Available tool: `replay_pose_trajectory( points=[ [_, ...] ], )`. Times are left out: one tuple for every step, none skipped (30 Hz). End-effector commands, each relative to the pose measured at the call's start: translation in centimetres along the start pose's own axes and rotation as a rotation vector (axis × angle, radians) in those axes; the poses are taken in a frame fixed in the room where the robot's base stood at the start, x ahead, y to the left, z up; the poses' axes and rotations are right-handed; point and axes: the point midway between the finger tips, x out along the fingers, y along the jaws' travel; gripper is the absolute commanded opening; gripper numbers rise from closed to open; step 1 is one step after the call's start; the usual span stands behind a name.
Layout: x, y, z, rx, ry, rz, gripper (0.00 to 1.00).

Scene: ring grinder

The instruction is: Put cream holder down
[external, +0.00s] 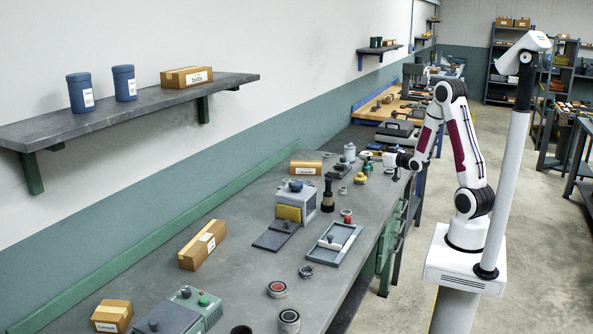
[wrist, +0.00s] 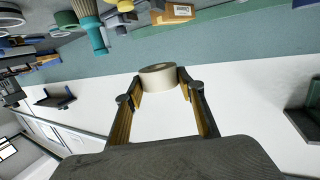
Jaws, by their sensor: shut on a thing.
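The cream holder (wrist: 158,76), a short off-white cylinder, sits between my two fingertips in the wrist view. My gripper (wrist: 158,84) is shut on it, with a finger against each side. In the external view my gripper (external: 376,156) is over the right edge of the far part of the workbench, pointing left. The holder is too small to make out there. I cannot tell how high above the bench it is.
A teal-handled brush (wrist: 92,28) and a labelled cardboard box (wrist: 173,13) show near the holder in the wrist view. Several small rings lie nearer the camera.

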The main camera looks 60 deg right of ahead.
Motion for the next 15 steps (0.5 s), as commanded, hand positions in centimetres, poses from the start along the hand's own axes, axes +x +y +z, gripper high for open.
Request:
replay_pose_trajectory(
  points=[
    [0.1, 0.7, 0.9, 0.002, -0.004, 0.004, 0.16],
    [0.1, 1.0, 1.2, 0.001, -0.003, 0.001, 0.16],
    [0.2, 1.4, 1.7, 0.002, -0.004, 0.001, 0.16],
    [0.2, 1.7, 2.1, 0.002, -0.004, 0.000, 0.16],
    [0.3, 1.9, 2.5, 0.002, -0.003, -0.004, 0.16],
    [0.3, 2.3, 3.0, 0.002, -0.004, -0.005, 0.16],
    [0.3, 2.5, 3.4, 0.001, -0.004, -0.008, 0.16],
    [0.3, 2.7, 3.8, 0.001, -0.003, -0.011, 0.16],
    [0.3, 3.1, 4.3, 0.000, -0.004, -0.015, 0.16],
    [0.4, 3.2, 4.7, -0.001, -0.003, -0.019, 0.16],
    [0.4, 3.5, 5.1, -0.001, -0.002, -0.023, 0.16],
    [0.4, 3.7, 5.6, -0.003, -0.003, -0.029, 0.16],
    [0.3, 3.9, 6.0, -0.004, -0.002, -0.034, 0.16],
    [0.3, 4.0, 6.4, -0.004, -0.003, -0.040, 0.16],
    [0.3, 4.2, 6.9, -0.005, -0.003, -0.047, 0.16]
  ],
)
